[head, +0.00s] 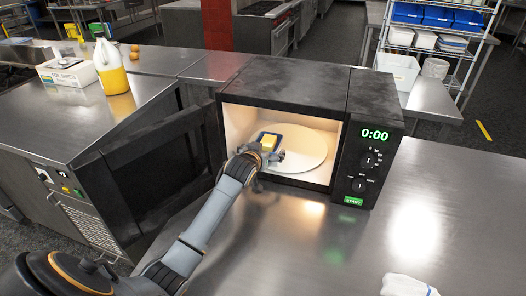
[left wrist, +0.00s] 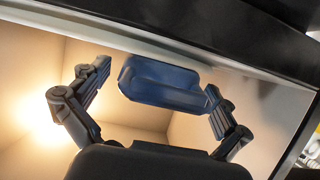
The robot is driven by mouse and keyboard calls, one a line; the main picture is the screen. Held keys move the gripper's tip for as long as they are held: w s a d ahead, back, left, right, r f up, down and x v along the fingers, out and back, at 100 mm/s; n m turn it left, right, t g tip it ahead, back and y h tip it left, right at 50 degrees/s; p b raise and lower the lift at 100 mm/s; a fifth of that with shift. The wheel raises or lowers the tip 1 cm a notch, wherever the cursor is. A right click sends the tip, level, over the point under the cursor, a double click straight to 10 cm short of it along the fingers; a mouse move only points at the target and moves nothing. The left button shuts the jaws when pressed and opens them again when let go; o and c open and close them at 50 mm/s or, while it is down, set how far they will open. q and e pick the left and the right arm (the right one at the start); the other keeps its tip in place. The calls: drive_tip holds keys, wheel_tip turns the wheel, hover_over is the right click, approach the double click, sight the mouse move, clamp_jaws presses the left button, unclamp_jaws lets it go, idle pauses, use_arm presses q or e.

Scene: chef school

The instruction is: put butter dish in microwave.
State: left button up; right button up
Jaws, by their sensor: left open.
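The black microwave (head: 282,95) stands on the steel counter with its door (head: 150,165) swung open to the left and its inside lit. The butter dish (head: 268,143), blue with a yellow block of butter on it, is inside the microwave, over the left part of the pale round turntable (head: 306,150). My left gripper (head: 264,160) reaches into the opening at the dish's near side. In the left wrist view the fingers of my left gripper (left wrist: 155,95) are spread open on either side of the blue dish (left wrist: 163,82). I cannot tell whether the dish rests on the turntable. My right gripper is not seen.
The microwave's control panel (head: 368,160) reads 0:00. The counter (head: 440,210) to the right is mostly clear, with a white cloth-like item (head: 408,285) at its front. A yellow bottle (head: 111,68) and a white box (head: 68,72) stand on the left counter.

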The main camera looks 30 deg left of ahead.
use_arm(q)
drive_tip(key=v, duration=1.2)
drive_tip(key=shift+b, duration=0.35)
drive_tip(key=shift+d, duration=0.15)
